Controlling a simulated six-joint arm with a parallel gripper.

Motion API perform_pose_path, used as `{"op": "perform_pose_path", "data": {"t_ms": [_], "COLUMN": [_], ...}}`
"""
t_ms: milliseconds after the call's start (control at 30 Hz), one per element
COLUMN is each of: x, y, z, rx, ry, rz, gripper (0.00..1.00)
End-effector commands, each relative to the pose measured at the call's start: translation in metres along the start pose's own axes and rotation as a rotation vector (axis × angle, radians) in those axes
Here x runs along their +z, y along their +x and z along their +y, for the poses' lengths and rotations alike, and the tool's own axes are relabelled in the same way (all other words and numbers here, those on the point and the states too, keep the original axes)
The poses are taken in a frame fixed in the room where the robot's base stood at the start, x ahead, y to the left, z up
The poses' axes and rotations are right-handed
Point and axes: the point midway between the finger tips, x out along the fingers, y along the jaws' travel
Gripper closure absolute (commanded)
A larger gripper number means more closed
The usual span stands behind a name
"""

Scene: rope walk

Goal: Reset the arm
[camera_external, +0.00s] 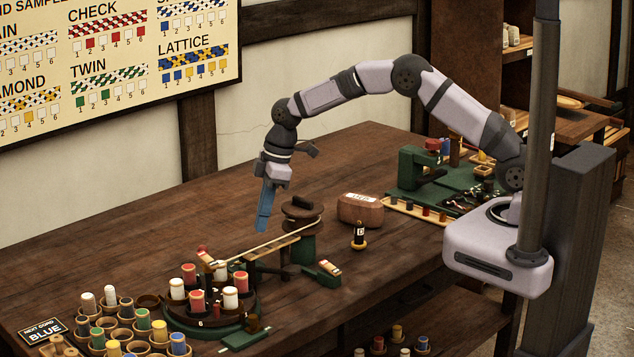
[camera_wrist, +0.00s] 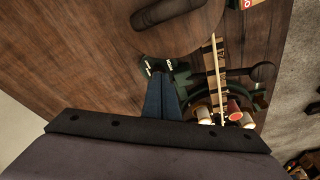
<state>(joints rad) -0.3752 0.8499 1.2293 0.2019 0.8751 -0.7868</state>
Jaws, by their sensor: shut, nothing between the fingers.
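My arm arches out from its base at the right of the external view, over the wooden table. My gripper (camera_external: 262,222) points down above the middle of the table, left of the dark spool stand (camera_external: 302,214). Its blue fingers are closed together and hold nothing. In the wrist view the closed fingers (camera_wrist: 162,85) reach up from the bottom, with the wooden table beyond them. In that view the braiding stand with its bobbins lies to the right of the fingers. I cannot tell exactly how high the fingertips are above the table.
A round green stand (camera_external: 250,318) with red and white bobbins stands at front left, a pale cord running from it to the spool. A rack of bobbins (camera_external: 112,325) and a "BLUE" card (camera_external: 40,331) lie further left. A brown block (camera_external: 361,210) sits right. The back left table is clear.

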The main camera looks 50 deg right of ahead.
Motion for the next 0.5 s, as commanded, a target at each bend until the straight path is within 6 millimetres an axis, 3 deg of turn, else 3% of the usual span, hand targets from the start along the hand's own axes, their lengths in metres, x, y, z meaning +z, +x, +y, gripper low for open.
{"op": "perform_pose_path", "data": {"t_ms": [167, 267, 367, 400, 500], "x": [0.001, 0.004, 0.011, 0.017, 0.046], "y": [-0.007, -0.028, -0.062, -0.077, -0.093], "z": [0.003, 0.009, 0.022, 0.028, 0.027], "rx": [0.000, 0.001, 0.007, 0.012, 0.020], "ry": [0.013, 0.056, 0.136, 0.178, 0.279], "rz": [0.010, 0.042, 0.099, 0.124, 0.123], "gripper": [1.00, 1.00, 1.00, 1.00, 1.00]}}
